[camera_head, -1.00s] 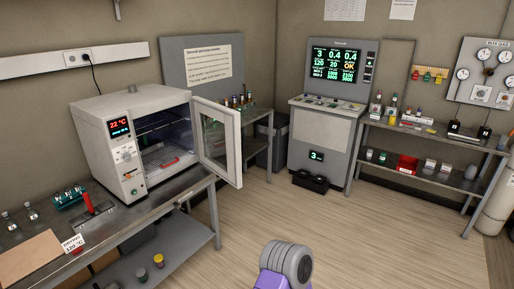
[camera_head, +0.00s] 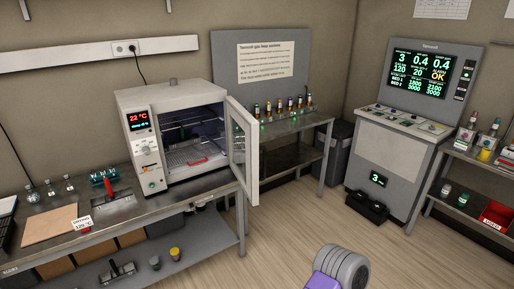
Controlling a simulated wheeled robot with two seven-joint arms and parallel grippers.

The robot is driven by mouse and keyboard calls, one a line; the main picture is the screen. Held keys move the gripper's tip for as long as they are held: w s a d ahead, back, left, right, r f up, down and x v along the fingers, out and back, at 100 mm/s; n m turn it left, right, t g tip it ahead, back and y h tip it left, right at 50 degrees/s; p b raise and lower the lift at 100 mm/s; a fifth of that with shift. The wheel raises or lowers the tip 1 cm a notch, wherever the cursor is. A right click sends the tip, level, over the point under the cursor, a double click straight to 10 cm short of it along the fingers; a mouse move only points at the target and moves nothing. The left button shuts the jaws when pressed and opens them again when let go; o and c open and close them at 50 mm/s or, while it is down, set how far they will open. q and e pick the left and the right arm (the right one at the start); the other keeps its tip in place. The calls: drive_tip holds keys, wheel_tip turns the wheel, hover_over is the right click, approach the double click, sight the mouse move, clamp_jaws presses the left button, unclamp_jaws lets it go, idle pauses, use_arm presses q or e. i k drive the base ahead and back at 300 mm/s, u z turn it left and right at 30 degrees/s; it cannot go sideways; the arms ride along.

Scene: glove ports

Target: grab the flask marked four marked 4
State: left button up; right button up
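Three small stoppered glass flasks stand in a row at the left end of the steel bench (camera_head: 120,213): a left one (camera_head: 32,194), a middle one (camera_head: 51,189) and a right one (camera_head: 69,184). Their markings are too small to read, so I cannot tell which bears a 4. A purple and grey part of my own body shows at the bottom, right of centre. Neither of my grippers is in view.
A white oven (camera_head: 143,142) stands on the bench with its glass door (camera_head: 244,155) swung open towards the room. A teal rack (camera_head: 103,177), a red-handled tool (camera_head: 112,189) and a brown board (camera_head: 50,224) lie near the flasks. The floor (camera_head: 285,230) ahead is clear.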

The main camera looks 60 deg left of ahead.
sight(33, 198)
drive_tip(key=u, duration=0.5)
drive_tip(key=i, duration=1.7)
drive_tip(key=u, duration=1.95)
drive_tip(key=i, duration=0.75)
drive_tip(key=u, duration=2.65)
drive_tip(key=i, duration=0.6)
drive_tip(key=u, duration=0.95)
drive_tip(key=i, duration=1.35)
drive_tip(key=z, duration=1.1)
drive_tip(key=i, duration=0.65)
drive_tip(key=z, duration=0.45)
